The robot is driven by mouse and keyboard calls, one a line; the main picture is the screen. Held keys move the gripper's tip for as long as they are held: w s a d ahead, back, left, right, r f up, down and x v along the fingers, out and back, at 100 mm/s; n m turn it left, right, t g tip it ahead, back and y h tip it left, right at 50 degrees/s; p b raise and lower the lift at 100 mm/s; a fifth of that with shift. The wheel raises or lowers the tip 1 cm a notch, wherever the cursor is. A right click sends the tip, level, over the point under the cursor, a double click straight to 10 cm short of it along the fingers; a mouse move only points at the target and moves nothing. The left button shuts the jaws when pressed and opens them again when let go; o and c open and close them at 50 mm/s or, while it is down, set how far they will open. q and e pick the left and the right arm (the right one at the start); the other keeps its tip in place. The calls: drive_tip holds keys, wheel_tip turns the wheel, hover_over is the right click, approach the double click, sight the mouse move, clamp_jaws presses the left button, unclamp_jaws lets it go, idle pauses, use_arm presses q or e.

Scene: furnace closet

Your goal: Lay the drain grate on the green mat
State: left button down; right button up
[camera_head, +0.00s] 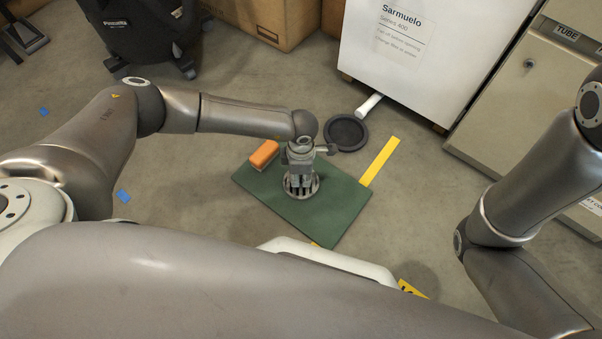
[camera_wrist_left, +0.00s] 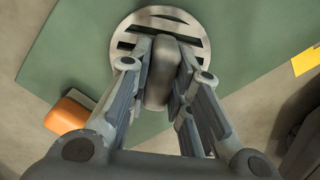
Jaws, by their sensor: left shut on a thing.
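The green mat (camera_head: 340,212) lies on the concrete floor in front of me, and it fills much of the left wrist view (camera_wrist_left: 65,60). The drain grate (camera_wrist_left: 127,24) is a round grey metal disc with slots and a raised knob in its middle. My left gripper (camera_wrist_left: 162,75) is shut on the grate's knob. In the head view the left gripper (camera_head: 300,180) points down over the mat, with the grate's rim (camera_head: 314,190) showing around its fingertips. The grate is at or just above the mat; I cannot tell whether it touches. My right gripper is out of view.
An orange and white block (camera_head: 264,154) sits at the mat's left corner. A dark round drain (camera_head: 346,133) with a white pipe (camera_head: 369,105) is behind the mat. Yellow tape (camera_head: 380,161) marks the floor. A white cabinet (camera_head: 420,60) stands behind.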

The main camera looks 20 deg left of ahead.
use_arm(q)
drive_tip(key=shift+f, duration=0.25)
drive_tip(key=c, duration=1.3)
unclamp_jaws()
drive_tip(key=shift+o, duration=0.2)
wheel_tip(320, 180, up, 12)
